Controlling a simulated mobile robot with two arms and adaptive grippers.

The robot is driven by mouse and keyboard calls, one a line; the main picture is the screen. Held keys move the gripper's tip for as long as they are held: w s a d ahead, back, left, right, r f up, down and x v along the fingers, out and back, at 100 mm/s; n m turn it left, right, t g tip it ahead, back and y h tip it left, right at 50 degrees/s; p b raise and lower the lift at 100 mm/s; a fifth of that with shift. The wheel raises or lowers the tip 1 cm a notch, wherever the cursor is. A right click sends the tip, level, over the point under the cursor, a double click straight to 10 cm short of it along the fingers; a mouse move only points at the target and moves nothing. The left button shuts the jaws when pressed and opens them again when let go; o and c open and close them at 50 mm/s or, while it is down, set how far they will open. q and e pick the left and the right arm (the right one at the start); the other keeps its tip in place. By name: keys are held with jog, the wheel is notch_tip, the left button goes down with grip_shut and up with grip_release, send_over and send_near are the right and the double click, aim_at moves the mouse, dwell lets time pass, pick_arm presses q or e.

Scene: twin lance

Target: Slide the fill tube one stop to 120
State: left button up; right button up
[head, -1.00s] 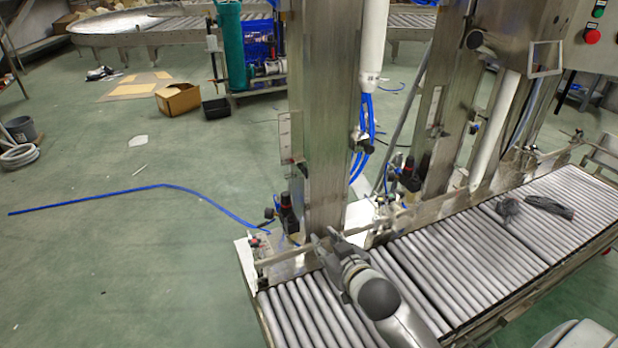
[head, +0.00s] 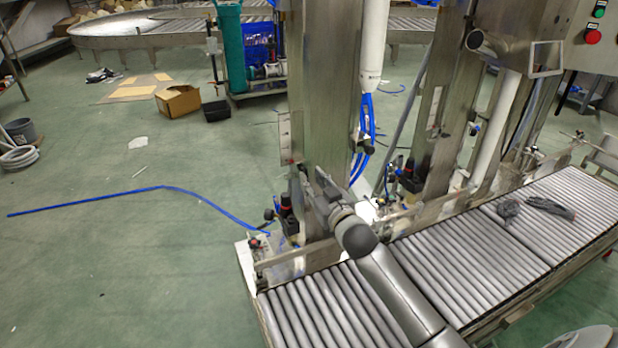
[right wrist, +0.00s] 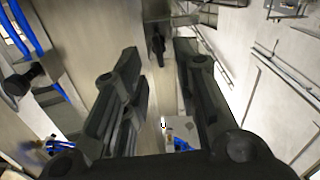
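A second white tube (head: 495,130) stands by the far column. I cannot tell which is the fill tube, and no 120 mark is readable. My right gripper (head: 316,178) is at the lower front of the near column. In the right wrist view its two dark fingers (right wrist: 160,58) are apart, with a small dark knob (right wrist: 158,46) seen beyond the gap. Contact is not visible. My left gripper is out of view.
A roller conveyor (head: 450,255) runs below the columns, with dark items (head: 550,206) on it. Black valves (head: 290,215) and blue hoses (head: 363,150) sit close to my right gripper. A pale label strip (head: 284,135) is on the near column. The left floor is mostly clear.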

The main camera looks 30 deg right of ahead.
aim_at(307, 173)
jog(key=shift+w+d, duration=0.1)
jog(key=shift+w, duration=1.45)
jog(key=shift+c, duration=0.4)
grip_shut()
